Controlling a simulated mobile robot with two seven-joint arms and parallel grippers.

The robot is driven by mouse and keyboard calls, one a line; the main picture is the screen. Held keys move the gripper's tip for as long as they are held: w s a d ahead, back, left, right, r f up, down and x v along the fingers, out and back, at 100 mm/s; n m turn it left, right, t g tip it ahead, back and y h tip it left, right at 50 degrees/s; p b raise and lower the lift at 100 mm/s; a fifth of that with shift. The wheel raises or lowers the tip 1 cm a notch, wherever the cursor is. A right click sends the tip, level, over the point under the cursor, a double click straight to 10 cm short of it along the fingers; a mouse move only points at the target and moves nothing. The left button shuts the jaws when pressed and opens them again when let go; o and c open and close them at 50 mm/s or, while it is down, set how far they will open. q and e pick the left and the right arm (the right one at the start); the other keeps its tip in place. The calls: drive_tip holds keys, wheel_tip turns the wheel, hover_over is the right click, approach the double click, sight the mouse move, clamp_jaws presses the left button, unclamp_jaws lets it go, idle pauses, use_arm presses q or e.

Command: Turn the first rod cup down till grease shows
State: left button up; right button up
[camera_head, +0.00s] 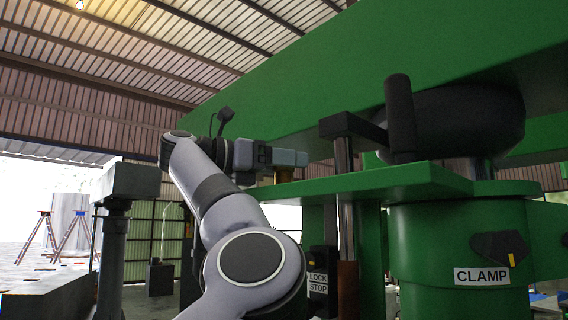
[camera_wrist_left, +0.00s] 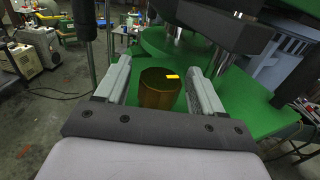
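The rod cup is a brass-coloured cylinder (camera_wrist_left: 158,92) with a yellow mark on its upper rim. In the head view the cup (camera_head: 285,176) shows just under my left fingers, by the left end of the green plate. My left gripper (camera_head: 290,158) is level and reaches in from the left. In the left wrist view its two fingers (camera_wrist_left: 159,84) stand on either side of the cup, with a narrow gap on each side. I see no grease. My right gripper is in neither view.
A green plate (camera_head: 380,182) and a dark post with a handle (camera_head: 400,115) stand to the right of the gripper. A large green beam (camera_head: 330,70) runs above. CLAMP (camera_head: 482,276) and LOCK/STOP (camera_head: 318,283) labels show on the machine. Free air lies to the left.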

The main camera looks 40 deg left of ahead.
use_arm(q)
drive_tip(key=b+v, duration=0.2)
drive_tip(key=v, duration=0.4)
drive_tip(key=shift+s, duration=0.2)
drive_tip(key=shift+s+a, duration=0.2)
drive_tip(key=shift+s, duration=0.15)
